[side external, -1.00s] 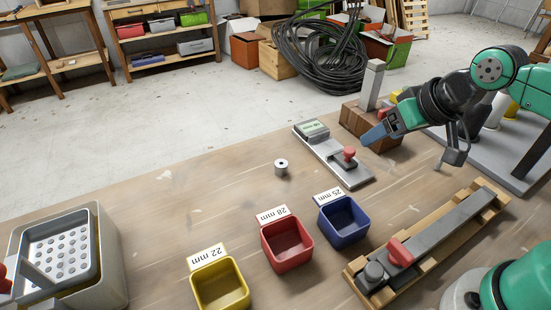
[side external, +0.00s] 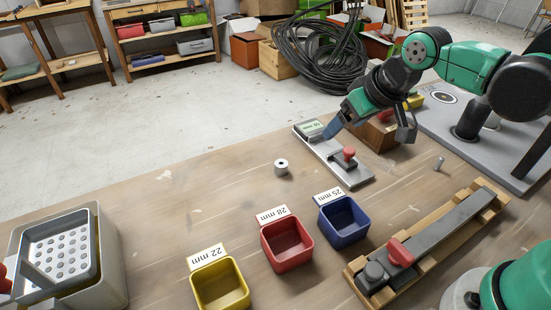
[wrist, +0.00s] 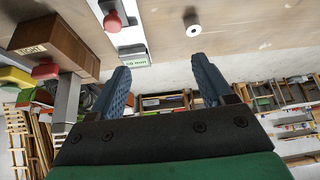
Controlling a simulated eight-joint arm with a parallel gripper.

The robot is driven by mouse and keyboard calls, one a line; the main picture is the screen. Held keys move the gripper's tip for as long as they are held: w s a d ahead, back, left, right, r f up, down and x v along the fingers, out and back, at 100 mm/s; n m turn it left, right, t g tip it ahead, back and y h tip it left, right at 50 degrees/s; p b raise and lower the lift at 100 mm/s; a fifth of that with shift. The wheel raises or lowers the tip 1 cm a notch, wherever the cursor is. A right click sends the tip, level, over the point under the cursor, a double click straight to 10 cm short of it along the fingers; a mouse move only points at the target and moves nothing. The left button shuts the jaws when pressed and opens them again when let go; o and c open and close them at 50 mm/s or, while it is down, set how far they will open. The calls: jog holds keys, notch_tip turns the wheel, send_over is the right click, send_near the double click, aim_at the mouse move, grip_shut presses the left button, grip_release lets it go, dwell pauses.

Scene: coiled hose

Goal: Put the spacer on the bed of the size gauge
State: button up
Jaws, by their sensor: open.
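The spacer (side external: 281,168) is a small pale metal cylinder with a dark central hole, upright on the wooden table. It also shows in the wrist view (wrist: 193,29), ahead of my gripper. The size gauge (side external: 350,175) is a grey metal plate with a red knob and a green-lit display, to the right of the spacer. Its display end (wrist: 134,58) shows in the wrist view. No spacer is visible on its bed. My gripper (side external: 331,130) is open and empty, beside the display end in the side view. Its two blue fingers (wrist: 163,78) are wide apart.
Yellow (side external: 220,287), red (side external: 287,247) and blue (side external: 344,222) bins with size labels stand nearer the front. A wooden block (side external: 377,135) stands behind the gauge. A clamp-like fixture (side external: 430,240) lies at right, a grey bin (side external: 112,250) at left.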

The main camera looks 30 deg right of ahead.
jog(key=n+g, duration=0.1)
send_over(281, 163)
jog(key=s, duration=0.3)
jog(key=f, duration=0.7)
jog(key=shift+w+d+f, duration=0.15)
jog(key=shift+w+d, duration=0.05)
jog(key=shift+d, duration=0.1)
jog(key=shift+g, duration=0.3)
jog(key=shift+x, duration=2.9)
jog(key=shift+a, duration=0.1)
grip_shut()
